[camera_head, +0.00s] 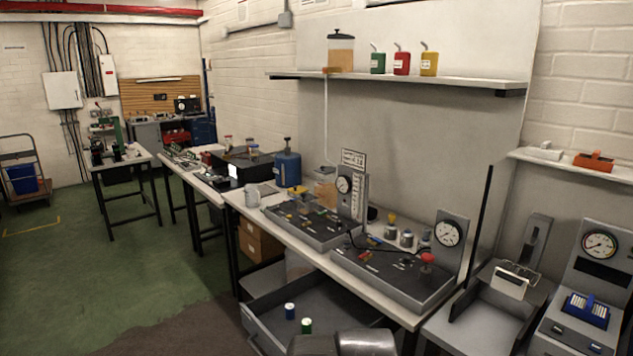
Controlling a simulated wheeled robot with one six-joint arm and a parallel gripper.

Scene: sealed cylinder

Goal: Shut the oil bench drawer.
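The oil bench drawer (268,312) is a dark grey open tray pulled out from under the long bench (408,309). It sticks out into the aisle at the bottom middle of the head view. Dark grey rounded parts of my arm show at the bottom edge and cover the drawer's near right part. My gripper's fingers are not in view, so its place relative to the drawer does not show.
Test panels with gauges and a red knob (427,258) stand on the bench above the drawer. Cardboard boxes (258,243) sit under the bench behind it. A grey unit (487,310) stands to the right. The green floor (150,285) to the left is clear.

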